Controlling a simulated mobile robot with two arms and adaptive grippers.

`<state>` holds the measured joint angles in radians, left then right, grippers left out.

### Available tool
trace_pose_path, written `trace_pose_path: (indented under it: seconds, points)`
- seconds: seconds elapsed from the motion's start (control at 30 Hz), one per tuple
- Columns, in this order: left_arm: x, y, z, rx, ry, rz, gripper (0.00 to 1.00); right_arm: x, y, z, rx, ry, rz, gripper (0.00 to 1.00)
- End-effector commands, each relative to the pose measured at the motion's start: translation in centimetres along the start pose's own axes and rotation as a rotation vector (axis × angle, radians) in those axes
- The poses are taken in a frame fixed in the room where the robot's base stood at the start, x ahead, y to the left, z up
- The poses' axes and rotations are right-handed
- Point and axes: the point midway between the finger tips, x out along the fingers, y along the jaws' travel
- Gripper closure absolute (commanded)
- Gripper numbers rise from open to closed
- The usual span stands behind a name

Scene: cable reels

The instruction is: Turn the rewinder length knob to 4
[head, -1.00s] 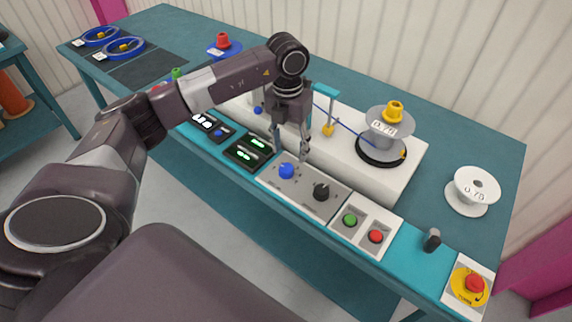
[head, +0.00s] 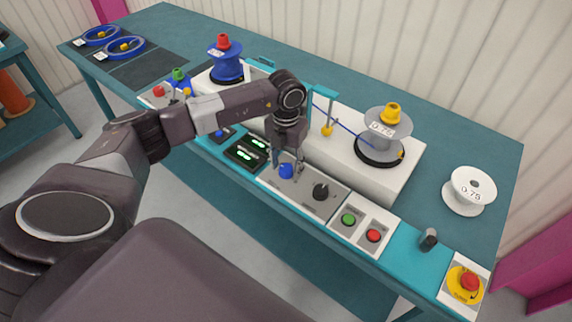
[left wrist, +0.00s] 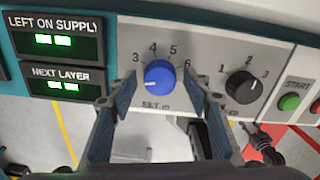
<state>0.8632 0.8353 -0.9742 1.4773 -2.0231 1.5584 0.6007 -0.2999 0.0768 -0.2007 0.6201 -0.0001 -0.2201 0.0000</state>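The blue knob (left wrist: 159,75) sits on the grey panel (left wrist: 205,50), with 3, 4, 5 and 6 around it and a "SET m" label below. Its white mark points left, nearest the 3. It also shows in the head view (head: 286,171). My left gripper (left wrist: 161,80) is open, with one fingertip on each side of the blue knob and gaps visible between. In the head view it (head: 287,164) reaches down to this knob from above. A dark jointed part low in the left wrist view, perhaps my right gripper (left wrist: 262,142), is too small to read.
A black knob (head: 321,191) marked 1 to 3 is right of the blue one. Further right are a green START button (head: 349,219), a red button (head: 373,235) and a red emergency button (head: 469,281). Lit displays (head: 247,150) are left. The white machine housing (head: 380,184) stands behind.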

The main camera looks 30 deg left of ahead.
Motion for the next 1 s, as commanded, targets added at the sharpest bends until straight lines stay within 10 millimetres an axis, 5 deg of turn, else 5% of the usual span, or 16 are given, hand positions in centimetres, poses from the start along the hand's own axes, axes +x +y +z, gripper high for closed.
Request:
trace_pose_path:
  seconds: [0.33, 0.67, 1.0]
  points:
    - [0.0, 0.0, 0.0, 0.000, 0.000, 0.000, 0.95, 0.0, 0.0, 0.0, 0.000, 0.000, 0.000, 0.60]
    - [0.1, 0.0, 0.0, 0.046, -0.001, 0.000, 0.95, 0.6, 0.3, 0.1, -0.001, -0.001, 0.004, 0.60]
    - [0.3, 0.1, 0.1, 0.279, -0.003, 0.002, 0.95, 2.8, 0.4, 0.3, -0.001, -0.001, 0.005, 0.60]
